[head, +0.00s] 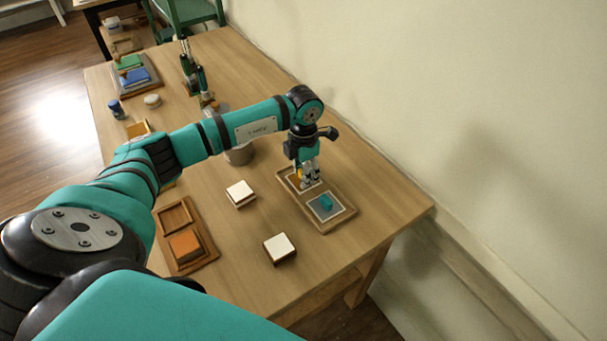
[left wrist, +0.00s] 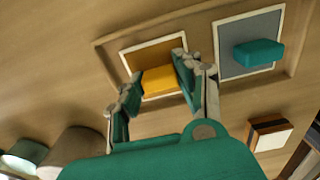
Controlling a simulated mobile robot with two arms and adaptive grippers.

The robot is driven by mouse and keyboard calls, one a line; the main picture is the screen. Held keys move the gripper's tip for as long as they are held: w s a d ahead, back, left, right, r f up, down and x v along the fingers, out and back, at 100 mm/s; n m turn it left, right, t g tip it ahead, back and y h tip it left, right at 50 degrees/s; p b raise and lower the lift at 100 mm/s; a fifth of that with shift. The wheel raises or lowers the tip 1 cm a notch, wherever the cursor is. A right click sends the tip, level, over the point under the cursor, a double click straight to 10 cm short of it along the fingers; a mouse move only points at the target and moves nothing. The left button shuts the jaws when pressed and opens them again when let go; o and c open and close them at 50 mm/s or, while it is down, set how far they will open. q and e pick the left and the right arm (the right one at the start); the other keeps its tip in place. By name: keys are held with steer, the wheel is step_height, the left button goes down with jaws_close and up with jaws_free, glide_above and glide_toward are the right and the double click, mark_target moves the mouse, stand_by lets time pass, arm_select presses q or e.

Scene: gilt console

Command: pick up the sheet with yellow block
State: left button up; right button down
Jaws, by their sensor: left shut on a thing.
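An orange-brown sheet with a white border (left wrist: 150,56) lies in a wooden tray (head: 290,204), with a yellow block (left wrist: 160,81) on it. In the head view my left gripper (head: 310,182) hides most of this sheet. The left gripper (left wrist: 160,92) points down at it, its two fingers on either side of the yellow block and shut on it. The block seems to be still at the sheet; any gap beneath is hard to tell. A grey sheet with a white border (head: 338,212) and a teal block (head: 327,202) fills the tray's other half. My right gripper is not in view.
Two white-topped blocks (head: 241,192) (head: 280,247) stand left of the tray. A two-part tray (head: 209,252) holds an orange block (head: 185,245). A grey cup (head: 238,154) is behind. The wall is right of the table; bare wood lies around the tray.

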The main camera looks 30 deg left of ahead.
arm_select(q)
steer(key=shift+r+b, duration=0.3)
steer(key=shift+r, duration=0.25)
step_height(320, 180, up, 2)
steer(key=shift+b, duration=0.5)
steer(key=s+a+b, duration=0.1)
steer(key=s+a, duration=0.2)
steer(key=s+a+r+b, duration=0.1)
steer(key=s+a+b, duration=0.1)
steer(key=s+a, duration=0.1)
steer(key=s+a+b, duration=0.1)
steer(key=s+a, duration=0.3)
steer(key=shift+a+r, duration=0.25)
steer(key=shift+a, duration=0.1)
steer(key=shift+s+a+r+b, duration=0.2)
steer(key=shift+s+a+b, duration=0.15)
steer(key=shift+s+a, duration=0.15)
